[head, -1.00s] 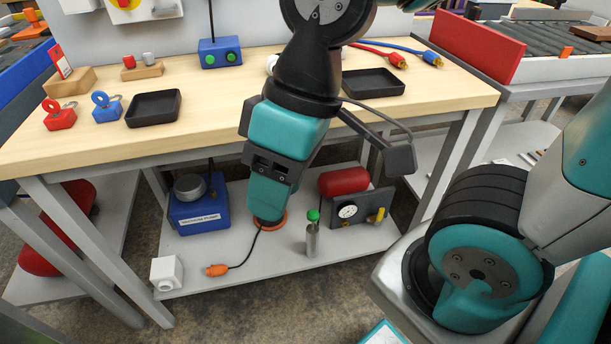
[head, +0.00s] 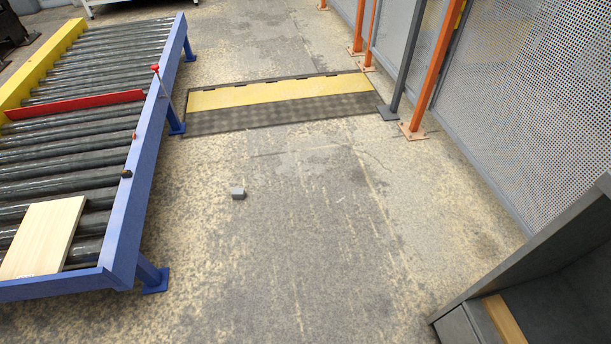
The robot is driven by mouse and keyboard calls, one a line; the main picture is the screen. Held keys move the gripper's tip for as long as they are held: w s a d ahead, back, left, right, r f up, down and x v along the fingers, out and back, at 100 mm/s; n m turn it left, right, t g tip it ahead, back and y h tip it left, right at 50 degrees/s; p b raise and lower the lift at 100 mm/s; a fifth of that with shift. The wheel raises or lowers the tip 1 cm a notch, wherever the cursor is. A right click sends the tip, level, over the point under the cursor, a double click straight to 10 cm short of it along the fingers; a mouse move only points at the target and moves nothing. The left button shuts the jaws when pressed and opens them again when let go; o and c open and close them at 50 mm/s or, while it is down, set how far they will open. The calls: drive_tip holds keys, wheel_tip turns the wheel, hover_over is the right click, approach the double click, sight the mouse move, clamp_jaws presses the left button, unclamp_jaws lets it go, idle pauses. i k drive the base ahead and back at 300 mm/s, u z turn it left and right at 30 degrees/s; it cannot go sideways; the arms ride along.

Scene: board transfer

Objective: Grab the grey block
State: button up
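A small grey block (head: 238,193) lies on the concrete floor in the head view, left of the middle. It is to the right of the roller conveyor and apart from it. Nothing touches it except the floor. My gripper is not in the head view.
A blue-framed roller conveyor (head: 143,165) stands at the left with a wooden board (head: 42,238) on its near end. A yellow and black ramp (head: 280,98) lies on the floor beyond the block. Mesh fencing (head: 530,110) and a dark cabinet (head: 540,265) line the right. The floor between is open.

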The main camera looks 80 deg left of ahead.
sight(237, 193)
drive_tip(key=u, duration=2.3)
drive_tip(key=k, duration=0.55)
drive_tip(key=u, duration=0.6)
drive_tip(key=i, duration=1.65)
drive_tip(key=z, duration=0.25)
drive_tip(key=i, duration=0.75)
drive_tip(key=u, duration=0.35)
